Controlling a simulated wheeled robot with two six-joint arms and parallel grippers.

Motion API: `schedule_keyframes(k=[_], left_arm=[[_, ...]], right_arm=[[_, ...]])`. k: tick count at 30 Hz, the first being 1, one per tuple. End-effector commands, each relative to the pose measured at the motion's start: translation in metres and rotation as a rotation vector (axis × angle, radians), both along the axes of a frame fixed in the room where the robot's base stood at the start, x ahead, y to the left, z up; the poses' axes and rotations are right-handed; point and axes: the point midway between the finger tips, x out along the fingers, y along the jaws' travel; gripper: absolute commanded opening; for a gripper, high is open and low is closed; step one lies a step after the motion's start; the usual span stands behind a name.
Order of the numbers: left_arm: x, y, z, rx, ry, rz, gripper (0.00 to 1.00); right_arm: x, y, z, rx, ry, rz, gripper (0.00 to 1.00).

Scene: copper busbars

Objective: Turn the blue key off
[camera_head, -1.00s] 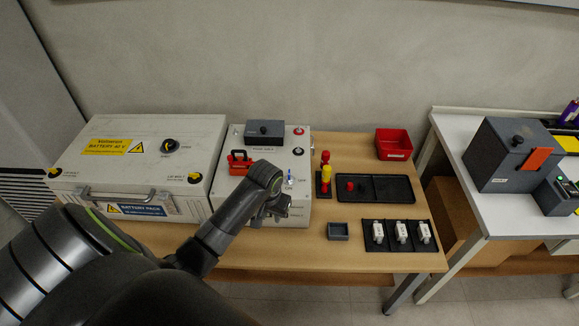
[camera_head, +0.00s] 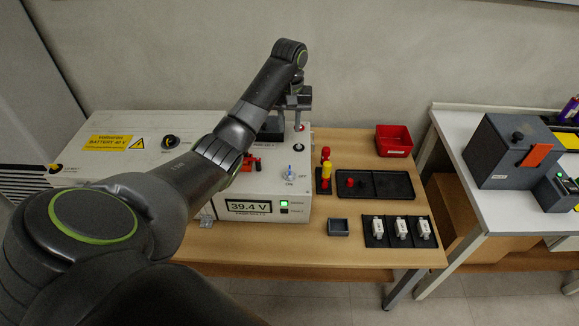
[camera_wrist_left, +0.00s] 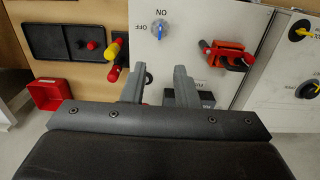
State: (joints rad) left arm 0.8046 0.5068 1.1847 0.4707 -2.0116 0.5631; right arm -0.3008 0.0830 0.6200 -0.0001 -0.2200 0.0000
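The blue key (camera_head: 291,174) is on the top face of the white control box (camera_head: 262,190), with ON printed below it and OFF to its right. It also shows in the left wrist view (camera_wrist_left: 158,29), where its handle looks roughly in line with the ON mark, though it is small. My left gripper (camera_head: 296,116) is above the back of the box, behind the key and clear of it. In the left wrist view its two fingers (camera_wrist_left: 158,84) are apart with nothing between them. My right gripper is not in view.
The box display (camera_head: 249,207) reads 39.4 V beside a lit green light. A red handle device (camera_wrist_left: 228,55) and a dark block (camera_head: 270,131) sit on the box. Red and yellow plugs (camera_head: 325,172), a black tray (camera_head: 374,185) and a red bin (camera_head: 393,140) lie to the right.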

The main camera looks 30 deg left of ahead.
Motion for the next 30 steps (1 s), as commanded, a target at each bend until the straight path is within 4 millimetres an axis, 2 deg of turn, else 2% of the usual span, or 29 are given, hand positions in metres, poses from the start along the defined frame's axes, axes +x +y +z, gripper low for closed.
schedule_keyframes(k=[1,7,11,21,25,30], left_arm=[[0.000,0.000,-0.009,-0.001,0.001,0.000,0.27],[0.000,0.000,-0.032,0.000,0.000,-0.001,0.27],[-0.001,-0.001,-0.060,-0.002,0.003,-0.001,0.27],[-0.001,-0.001,-0.129,-0.001,0.004,-0.001,0.27],[-0.001,-0.001,-0.151,0.000,0.002,-0.001,0.27],[-0.001,0.000,-0.166,0.001,0.001,-0.002,0.27]], right_arm=[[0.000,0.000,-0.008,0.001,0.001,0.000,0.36],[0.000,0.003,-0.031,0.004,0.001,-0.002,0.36],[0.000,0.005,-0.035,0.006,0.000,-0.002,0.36],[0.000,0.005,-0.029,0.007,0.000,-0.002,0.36],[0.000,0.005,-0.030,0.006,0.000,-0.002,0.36],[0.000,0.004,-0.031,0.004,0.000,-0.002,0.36]])
